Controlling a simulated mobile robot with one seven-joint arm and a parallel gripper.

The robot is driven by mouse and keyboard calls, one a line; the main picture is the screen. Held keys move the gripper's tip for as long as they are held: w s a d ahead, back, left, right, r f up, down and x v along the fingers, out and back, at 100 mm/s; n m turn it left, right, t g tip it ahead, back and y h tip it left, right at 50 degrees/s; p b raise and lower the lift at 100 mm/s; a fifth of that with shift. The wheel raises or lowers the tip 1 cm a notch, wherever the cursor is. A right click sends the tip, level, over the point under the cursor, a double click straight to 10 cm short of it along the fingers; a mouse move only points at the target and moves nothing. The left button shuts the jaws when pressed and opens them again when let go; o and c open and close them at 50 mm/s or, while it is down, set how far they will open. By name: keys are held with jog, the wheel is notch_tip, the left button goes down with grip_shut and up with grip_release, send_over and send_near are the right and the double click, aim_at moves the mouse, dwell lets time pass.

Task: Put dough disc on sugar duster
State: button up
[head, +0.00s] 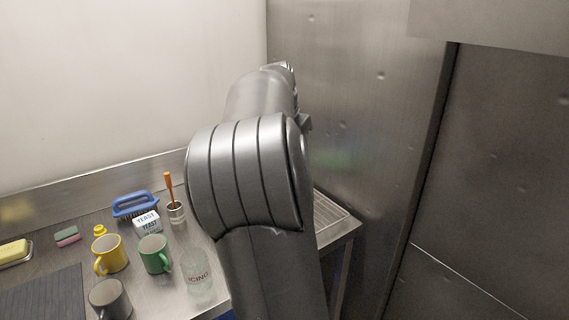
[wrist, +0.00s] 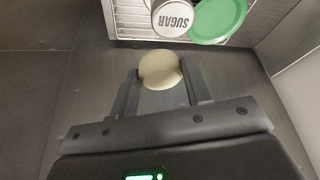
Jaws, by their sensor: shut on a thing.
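In the wrist view, my gripper (wrist: 162,90) is shut on the dough disc (wrist: 160,68), a pale cream round held between the two dark fingertips. The sugar duster (wrist: 172,18) is a can with a light top lettered SUGAR, standing on a wire rack at the top of the wrist view. The disc is apart from the duster in the picture, just below it. In the head view my own arm hides the gripper, the disc and the duster.
A green round item (wrist: 218,18) sits right beside the duster on the wire rack (wrist: 128,22). In the head view, a yellow mug (head: 109,254), a green mug (head: 154,254), an icing jar (head: 199,274) and a yeast box (head: 147,222) stand on the steel counter. A metal wall stands at right.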

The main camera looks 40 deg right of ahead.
jog(key=shift+w+a+f, duration=0.35)
jog(key=shift+w+f, duration=0.1)
jog(key=shift+w, duration=0.15)
jog(key=shift+w+a+f, duration=0.35)
jog(key=shift+w+f, duration=0.05)
jog(key=shift+w, duration=0.2)
jog(key=shift+f, duration=2)
jog(key=shift+f, duration=0.1)
jog(key=o, duration=1)
jog(key=v, duration=1.2)
